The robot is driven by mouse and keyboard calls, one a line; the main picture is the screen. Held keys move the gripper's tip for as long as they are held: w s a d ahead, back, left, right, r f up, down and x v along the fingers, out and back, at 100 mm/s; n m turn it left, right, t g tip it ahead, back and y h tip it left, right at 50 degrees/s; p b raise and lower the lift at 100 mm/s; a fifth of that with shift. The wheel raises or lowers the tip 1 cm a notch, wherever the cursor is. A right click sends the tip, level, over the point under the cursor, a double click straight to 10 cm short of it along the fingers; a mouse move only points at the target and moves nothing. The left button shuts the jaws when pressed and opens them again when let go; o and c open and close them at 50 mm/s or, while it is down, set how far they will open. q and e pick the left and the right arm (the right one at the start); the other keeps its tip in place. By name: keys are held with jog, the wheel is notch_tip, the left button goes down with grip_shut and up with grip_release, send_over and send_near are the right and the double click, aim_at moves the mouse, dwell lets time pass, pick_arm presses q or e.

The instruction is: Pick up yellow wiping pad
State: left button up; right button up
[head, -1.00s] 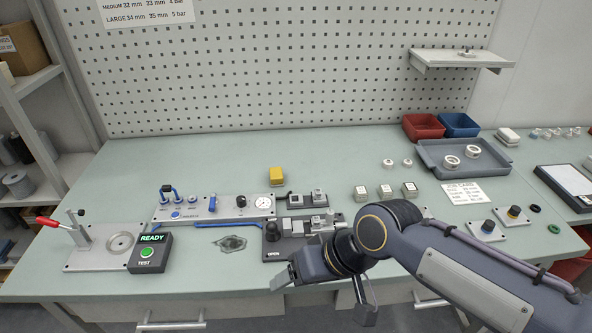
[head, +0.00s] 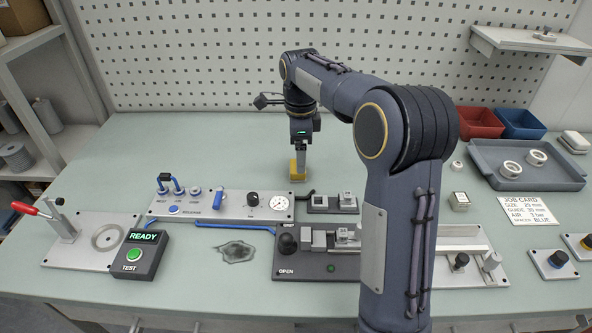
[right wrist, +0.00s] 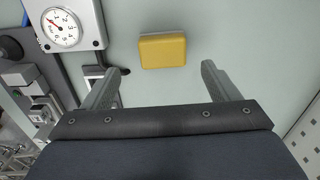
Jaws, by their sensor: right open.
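The yellow wiping pad (head: 293,174) lies on the green-grey bench, behind the panel with the gauge. It is partly hidden by my gripper in the head view. My right gripper (head: 300,155) points down at the pad, its jaws open. In the right wrist view the pad (right wrist: 163,52) shows whole, just beyond the two separated fingertips of the right gripper (right wrist: 164,69) and between their lines. Nothing is held between the fingers. My left gripper is not in view.
The gauge panel (head: 235,207) stands in front of the pad, with a small fixture (head: 332,204) beside it. A dark smear (head: 237,251) marks the bench near the READY test box (head: 141,255). A grey tray (head: 525,178) stands at right. The bench left of the pad is clear.

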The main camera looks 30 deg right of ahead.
jog(key=f, duration=0.5)
jog(key=shift+w+a+f+b, duration=0.15)
jog(key=shift+w+f+b, duration=0.15)
jog(key=shift+f, duration=0.05)
jog(key=c, duration=1.1)
jog(key=shift+r, duration=0.15)
